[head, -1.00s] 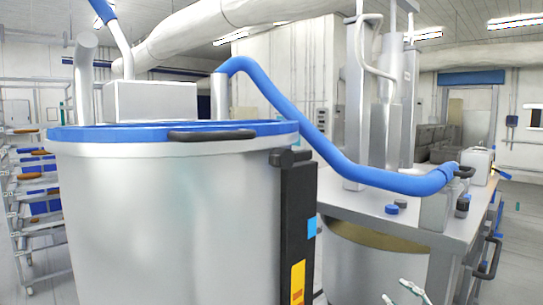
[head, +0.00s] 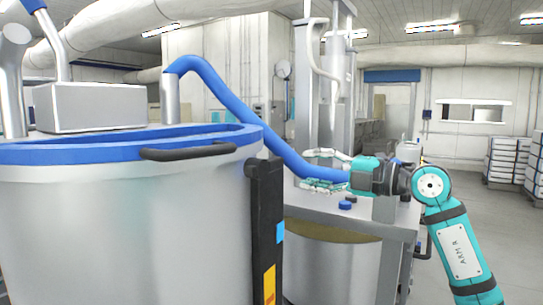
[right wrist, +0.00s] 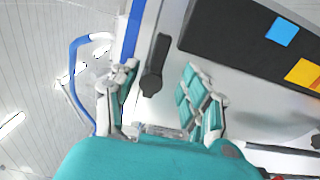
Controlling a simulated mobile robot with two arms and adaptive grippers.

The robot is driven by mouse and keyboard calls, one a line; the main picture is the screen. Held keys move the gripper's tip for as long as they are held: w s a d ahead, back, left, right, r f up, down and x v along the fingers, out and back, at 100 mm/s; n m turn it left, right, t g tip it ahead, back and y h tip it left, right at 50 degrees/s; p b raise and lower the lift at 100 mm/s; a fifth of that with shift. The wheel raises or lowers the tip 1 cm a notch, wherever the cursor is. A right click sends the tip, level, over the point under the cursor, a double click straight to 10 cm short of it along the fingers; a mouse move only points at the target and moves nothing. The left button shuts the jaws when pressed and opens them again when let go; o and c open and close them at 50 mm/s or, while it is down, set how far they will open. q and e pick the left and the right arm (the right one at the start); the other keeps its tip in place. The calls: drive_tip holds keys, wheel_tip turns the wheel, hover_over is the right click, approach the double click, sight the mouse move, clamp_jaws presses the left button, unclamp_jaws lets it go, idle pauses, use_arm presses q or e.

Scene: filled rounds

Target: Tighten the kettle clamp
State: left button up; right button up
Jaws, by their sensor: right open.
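The kettle (head: 120,225) is a large steel vessel with a blue rim, filling the left of the head view. The clamp (right wrist: 155,65) shows in the right wrist view as a dark lever with a rounded end, against the kettle wall below the blue rim. In the head view I cannot make it out clearly. My right gripper (head: 308,170), teal and grey, is open and empty right of the kettle, pointing left. In the wrist view its fingers (right wrist: 160,74) stand either side of the clamp, which looks farther off; I see no contact. My left gripper is not in view.
A black panel (head: 265,215) with blue and yellow labels hangs on the kettle's right side. A dark handle (head: 200,152) is on its rim. A blue hose (head: 225,95) runs down toward my right gripper. A steel table (head: 370,216) stands below it. Open floor lies right.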

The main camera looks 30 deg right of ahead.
sight(277, 164)
drive_tip(key=p+x, duration=0.3)
drive_tip(key=x, duration=0.6)
drive_tip(key=shift+w+a+r, duration=0.1)
drive_tip(key=shift+w+a, duration=0.05)
drive_tip(key=shift+a, duration=0.1)
drive_tip(key=shift+w+a, duration=0.25)
drive_tip(key=shift+w, duration=0.1)
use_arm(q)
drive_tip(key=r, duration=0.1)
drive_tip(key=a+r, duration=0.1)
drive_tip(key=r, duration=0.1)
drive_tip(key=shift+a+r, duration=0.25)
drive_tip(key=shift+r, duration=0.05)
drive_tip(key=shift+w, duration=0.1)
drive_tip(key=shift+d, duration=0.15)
use_arm(e)
clamp_jaws()
